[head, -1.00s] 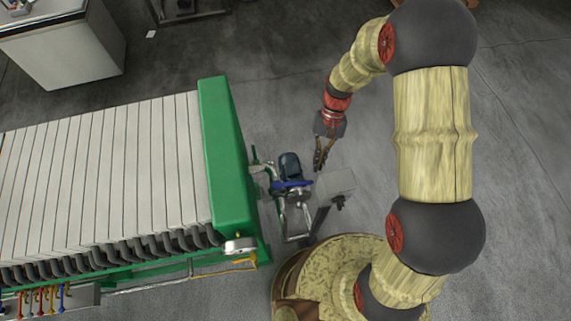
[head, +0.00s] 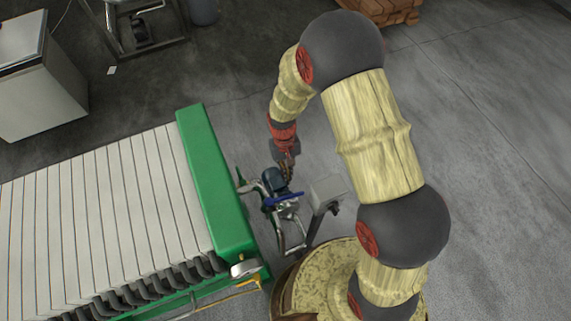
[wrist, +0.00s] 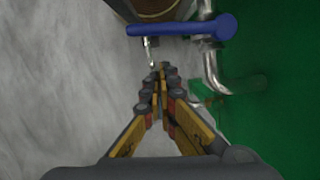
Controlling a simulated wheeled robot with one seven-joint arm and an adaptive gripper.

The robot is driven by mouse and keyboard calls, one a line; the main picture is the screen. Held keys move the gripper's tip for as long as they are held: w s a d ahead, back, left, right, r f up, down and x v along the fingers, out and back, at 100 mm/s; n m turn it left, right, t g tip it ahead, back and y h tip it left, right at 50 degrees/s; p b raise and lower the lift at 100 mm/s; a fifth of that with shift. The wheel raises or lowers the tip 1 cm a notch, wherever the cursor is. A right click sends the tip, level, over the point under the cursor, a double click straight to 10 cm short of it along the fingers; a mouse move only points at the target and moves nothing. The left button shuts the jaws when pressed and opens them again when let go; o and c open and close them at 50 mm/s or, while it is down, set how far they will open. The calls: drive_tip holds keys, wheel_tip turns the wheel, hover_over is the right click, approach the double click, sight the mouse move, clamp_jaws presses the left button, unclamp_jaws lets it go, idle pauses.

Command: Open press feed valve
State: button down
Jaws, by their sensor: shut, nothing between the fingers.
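A valve with a blue lever handle (head: 285,199) sits on the pipework beside the green end of the press; I take it for the press feed valve. In the wrist view the blue lever (wrist: 180,28) lies crosswise near the top, with a round end at its right. My gripper (head: 289,176) is just above and behind the lever in the head view, close to the dark pump motor (head: 273,179). In the wrist view the fingers of my gripper (wrist: 158,70) are shut and empty, below the lever in the picture and apart from it.
The green press frame (head: 215,180) stands close on the left, with pale plates (head: 100,205). Metal pipes (wrist: 212,68) run beside the fingers. A grey box on a stand (head: 328,189) is just right of the valve. Open floor lies further right.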

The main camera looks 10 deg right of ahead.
sight(287, 197)
drive_tip(key=shift+s+d+f, duration=0.1)
drive_tip(key=shift+s+d, duration=0.05)
drive_tip(key=shift+s, duration=0.55)
drive_tip(key=shift+s+d, duration=0.1)
drive_tip(key=shift+s, duration=0.6)
drive_tip(key=shift+s+d+m, duration=0.3)
drive_tip(key=shift+s+m, duration=0.25)
drive_tip(key=shift+m, duration=0.15)
drive_tip(key=shift+s+d+m+y+p, duration=0.15)
drive_tip(key=shift+s+m+y+p, duration=0.15)
drive_tip(key=shift+s+m, duration=0.55)
drive_tip(key=shift+s+d+m+y+p, duration=0.25)
drive_tip(key=shift+s+m, duration=0.4)
drive_tip(key=shift+m, duration=0.45)
drive_tip(key=shift+s+d+m+y+p, duration=0.1)
drive_tip(key=shift+s+m+y+p, duration=0.2)
drive_tip(key=shift+s+m, duration=0.55)
drive_tip(key=shift+w, duration=0.1)
